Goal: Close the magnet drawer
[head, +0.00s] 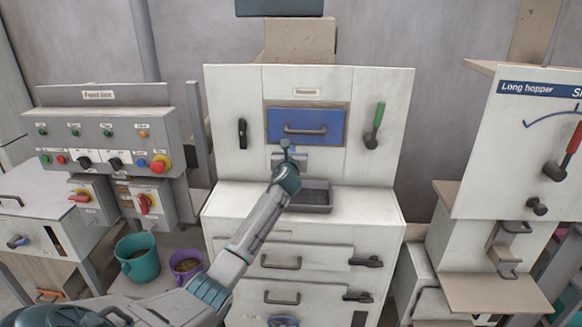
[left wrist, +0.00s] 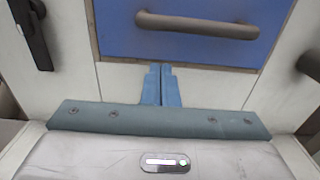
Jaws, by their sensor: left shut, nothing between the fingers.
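The blue drawer front (head: 320,121) with a grey bar handle sits in a brown-edged opening in the upper white cabinet; I take it as the magnet drawer. I cannot tell how far it stands out. It fills the top of the left wrist view (left wrist: 118,40), with its handle (left wrist: 196,24) across it. My left gripper (head: 286,147) is in front of the cabinet, by the drawer's lower edge. Its blue fingers (left wrist: 160,80) are shut together and empty, just below the drawer front in the picture. Contact cannot be told. My right gripper is not in view.
A black lever (head: 242,133) is left of the drawer and a green-handled lever (head: 376,125) right. A dark tray (head: 318,197) sits on the ledge below. Lower drawers have handles. A button panel (head: 105,145) stands left, the long hopper (head: 540,120) right.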

